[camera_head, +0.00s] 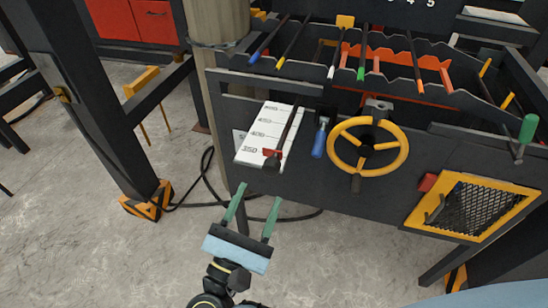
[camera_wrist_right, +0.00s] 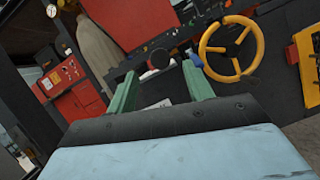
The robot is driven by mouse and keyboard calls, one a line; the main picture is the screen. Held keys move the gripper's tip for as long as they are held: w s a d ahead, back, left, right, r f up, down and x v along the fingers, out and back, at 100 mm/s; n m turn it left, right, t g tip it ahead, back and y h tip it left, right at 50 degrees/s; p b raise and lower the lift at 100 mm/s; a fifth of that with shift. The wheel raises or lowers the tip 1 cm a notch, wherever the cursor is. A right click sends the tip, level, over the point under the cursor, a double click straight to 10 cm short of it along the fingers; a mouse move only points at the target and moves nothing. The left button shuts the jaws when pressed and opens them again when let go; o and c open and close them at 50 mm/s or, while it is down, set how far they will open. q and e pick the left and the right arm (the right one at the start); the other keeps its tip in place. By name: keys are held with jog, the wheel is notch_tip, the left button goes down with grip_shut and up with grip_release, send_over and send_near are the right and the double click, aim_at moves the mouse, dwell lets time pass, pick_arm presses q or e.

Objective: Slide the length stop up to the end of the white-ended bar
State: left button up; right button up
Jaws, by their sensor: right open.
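The length stop (camera_head: 272,153) has a red pointer and a dark knob, and sits at the near end of a dark rail over a white scale plate (camera_head: 255,135), beside the 350 mark. A round dark knob (camera_wrist_right: 160,58), apparently the stop's, shows between the fingers in the wrist view. The white-ended bar (camera_head: 335,55) lies across the notched rack, with its white tip towards me. My right gripper (camera_head: 259,192) is open and empty, its green fingers pointing at the bench, below and in front of the stop and apart from it. My left gripper is out of view.
A blue-handled lever (camera_head: 320,138) and a yellow handwheel (camera_head: 367,145) are just right of the scale. Other bars with coloured ends lie in the rack (camera_head: 300,70). A yellow-framed mesh guard (camera_head: 475,208) is at right. The floor before the bench is clear, apart from a cable (camera_head: 207,180).

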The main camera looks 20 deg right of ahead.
aim_at(270, 172)
jog(key=p+x, duration=0.1)
jog(key=x, duration=0.8)
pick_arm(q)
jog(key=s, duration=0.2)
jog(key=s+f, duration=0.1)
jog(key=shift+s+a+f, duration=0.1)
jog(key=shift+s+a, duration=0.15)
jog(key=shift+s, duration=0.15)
pick_arm(e)
grip_shut()
